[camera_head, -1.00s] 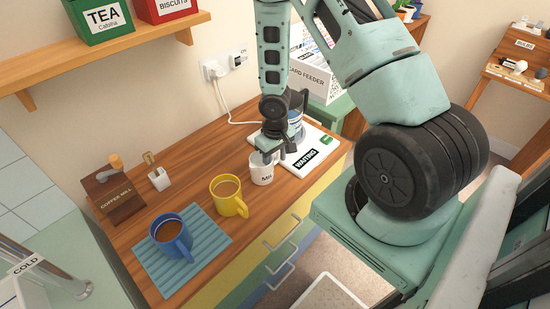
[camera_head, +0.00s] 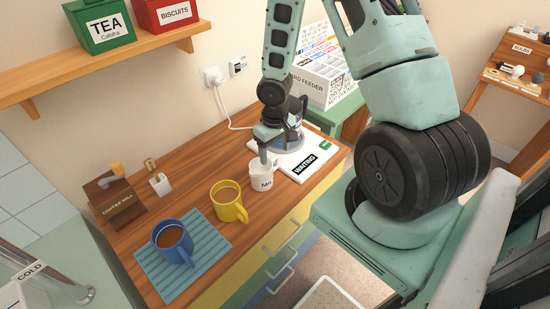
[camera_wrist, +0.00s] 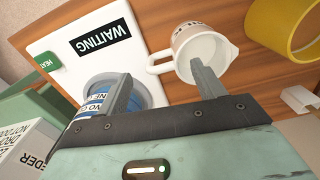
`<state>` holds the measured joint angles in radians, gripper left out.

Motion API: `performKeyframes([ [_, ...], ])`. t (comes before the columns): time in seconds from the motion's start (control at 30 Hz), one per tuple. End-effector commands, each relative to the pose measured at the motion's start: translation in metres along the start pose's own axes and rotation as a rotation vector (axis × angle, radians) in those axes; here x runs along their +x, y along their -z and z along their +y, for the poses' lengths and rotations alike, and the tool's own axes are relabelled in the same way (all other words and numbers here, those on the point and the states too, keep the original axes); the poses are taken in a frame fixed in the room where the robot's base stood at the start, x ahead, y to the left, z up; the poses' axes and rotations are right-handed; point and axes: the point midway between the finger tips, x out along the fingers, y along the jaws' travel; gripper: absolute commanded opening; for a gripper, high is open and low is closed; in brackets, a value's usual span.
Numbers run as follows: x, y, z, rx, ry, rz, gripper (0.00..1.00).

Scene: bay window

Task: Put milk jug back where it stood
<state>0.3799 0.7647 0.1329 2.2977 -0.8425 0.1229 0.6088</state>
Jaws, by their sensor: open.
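The milk jug (camera_head: 262,180) is white and stands upright on the wooden counter, between the yellow mug and the white board marked WAITING. Its open mouth, spout and handle show in the wrist view (camera_wrist: 203,52). My gripper (camera_wrist: 160,82) is open. In the wrist view its right fingertip overlaps the jug's mouth and the left one overlaps a round, labelled pot. The jug's handle shows between the fingers; I cannot tell whether they touch it. In the head view my gripper (camera_head: 265,152) is just above the jug, with one finger at its rim.
The white board (camera_head: 305,152) bears the pot (camera_head: 290,138), partly behind my gripper. The yellow mug (camera_head: 229,203) stands left of the jug. A blue mug (camera_head: 172,243) stands on a blue mat (camera_head: 205,258). A coffee mill (camera_head: 118,203) is farther left.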

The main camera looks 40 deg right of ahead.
Motion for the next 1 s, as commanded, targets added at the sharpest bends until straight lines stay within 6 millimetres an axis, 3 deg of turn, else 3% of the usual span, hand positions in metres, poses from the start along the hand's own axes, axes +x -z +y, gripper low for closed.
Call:
performKeyframes([
  [0.03,-0.015,0.001,0.001,0.005,0.001,0.004,0.68],
  [0.2,-0.043,0.0,0.0,0.003,0.0,0.002,0.68],
  [0.47,-0.068,0.001,-0.01,-0.022,-0.006,0.004,0.68],
  [0.57,-0.09,0.002,-0.039,-0.086,-0.023,0.01,0.68],
  [0.7,-0.139,-0.015,-0.11,-0.24,-0.046,0.024,0.68],
  [0.77,-0.161,-0.033,-0.143,-0.314,-0.048,0.026,0.68],
  [0.9,-0.202,-0.088,-0.207,-0.485,-0.028,0.029,0.68],
  [1.0,-0.223,-0.129,-0.237,-0.588,-0.001,0.027,0.68],
])
